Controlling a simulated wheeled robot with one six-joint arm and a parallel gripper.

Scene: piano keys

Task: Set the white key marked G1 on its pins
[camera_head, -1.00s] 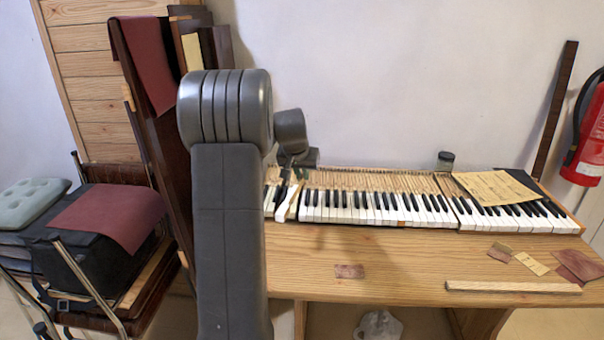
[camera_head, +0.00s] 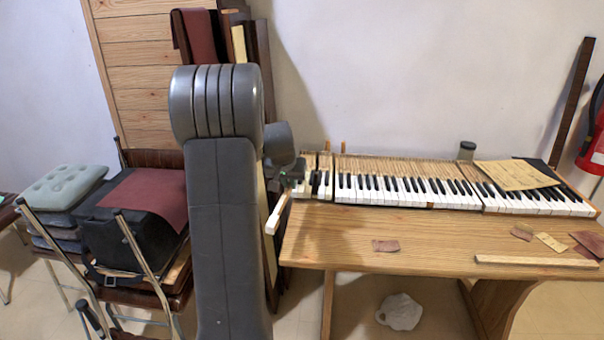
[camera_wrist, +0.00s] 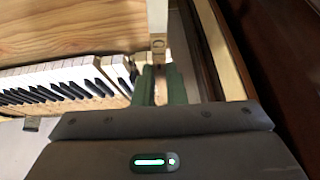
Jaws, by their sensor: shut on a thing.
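My gripper (camera_wrist: 160,88) is shut on a long wooden key with a white top (camera_wrist: 157,18). Its green fingers grip the bare wood; small dark marks on the wood are too small to read. In the head view the held white key (camera_head: 276,216) slants down toward the front, off the left end of the keyboard and by the table's left edge. My gripper (camera_head: 288,184) is partly hidden by my own arm there. The keyboard (camera_head: 400,190) lies on the table, and a dark narrow gap (camera_head: 331,186) shows near its left end. The pins cannot be made out.
Stacked chairs (camera_head: 140,225) and leaning boards (camera_head: 240,45) crowd the left.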

